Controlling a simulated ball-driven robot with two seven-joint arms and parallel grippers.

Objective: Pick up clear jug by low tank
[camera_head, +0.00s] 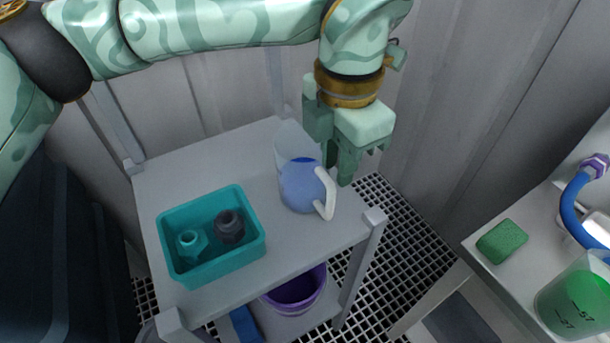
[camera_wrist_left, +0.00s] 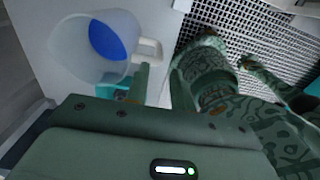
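The clear jug (camera_head: 298,185) holds blue liquid and stands upright on the grey cart's top, to the right of the low teal tank (camera_head: 257,246). Its white handle (camera_head: 329,196) faces right. My left gripper (camera_head: 339,168) points down beside the jug's handle side, open with a gap between its fingers. In the left wrist view the jug (camera_wrist_left: 75,55) is at upper left, with its handle just beyond the fingers (camera_wrist_left: 160,85); I cannot tell whether they touch it. My right gripper is not clearly seen.
The tank holds a teal fitting (camera_head: 190,243) and a dark fitting (camera_head: 229,227). A purple bucket (camera_head: 297,292) is on the shelf below. A side bench at right holds a green sponge (camera_head: 502,241) and a beaker of green liquid (camera_head: 574,303). A ribbed wall stands behind the cart.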

